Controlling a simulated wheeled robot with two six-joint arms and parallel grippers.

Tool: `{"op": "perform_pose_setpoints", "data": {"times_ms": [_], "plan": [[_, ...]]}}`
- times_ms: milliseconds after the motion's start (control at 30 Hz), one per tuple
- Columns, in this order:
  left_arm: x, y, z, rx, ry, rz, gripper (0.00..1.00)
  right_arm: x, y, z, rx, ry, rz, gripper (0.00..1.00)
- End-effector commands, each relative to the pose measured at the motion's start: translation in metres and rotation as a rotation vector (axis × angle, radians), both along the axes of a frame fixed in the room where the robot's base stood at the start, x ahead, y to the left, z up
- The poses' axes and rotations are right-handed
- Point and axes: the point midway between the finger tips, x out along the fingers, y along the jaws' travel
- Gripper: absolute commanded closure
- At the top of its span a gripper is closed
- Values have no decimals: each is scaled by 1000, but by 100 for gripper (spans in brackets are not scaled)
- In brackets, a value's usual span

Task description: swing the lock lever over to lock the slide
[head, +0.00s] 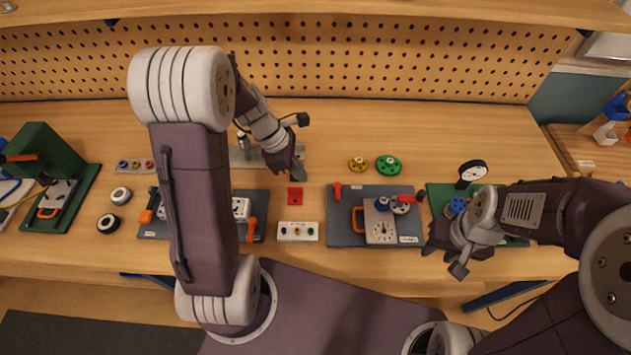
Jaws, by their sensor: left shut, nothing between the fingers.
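A dark grey plate (345,197) in the middle of the bench carries a white block with a dial (380,228), an orange loop handle (357,220) and a red lever (407,198) near its right side. Which part is the lock lever or the slide is too small to tell. A second grey plate (185,232) to the left has an orange handle (252,230); my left arm covers its middle. My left gripper (299,174) is shut and empty, above the bench behind the red block. My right gripper (443,261) is at the middle plate's right, fingers apart.
A red block (295,197) and a white strip with coloured knobs (298,231) lie between the plates. Yellow (358,164) and green (388,165) wheels lie behind. A gauge (472,171) stands at right. A green fixture (48,150) stands at far left. Pegboard closes the back.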

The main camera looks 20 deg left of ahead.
Motion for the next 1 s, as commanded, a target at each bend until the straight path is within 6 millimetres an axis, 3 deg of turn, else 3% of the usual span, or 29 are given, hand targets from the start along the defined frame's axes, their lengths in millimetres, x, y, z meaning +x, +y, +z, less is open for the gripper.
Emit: {"op": "perform_pose_setpoints", "data": {"times_ms": [400,700,1000], "plan": [[7,-32,-86,1,5,-3,100,0,0,-21,0,0,0,64],[18,-68,-81,2,2,-3,100,0,0,-9,0,0,0,64],[19,-70,-82,2,1,-1,100,0,0,-9,0,0,0,64]]}}
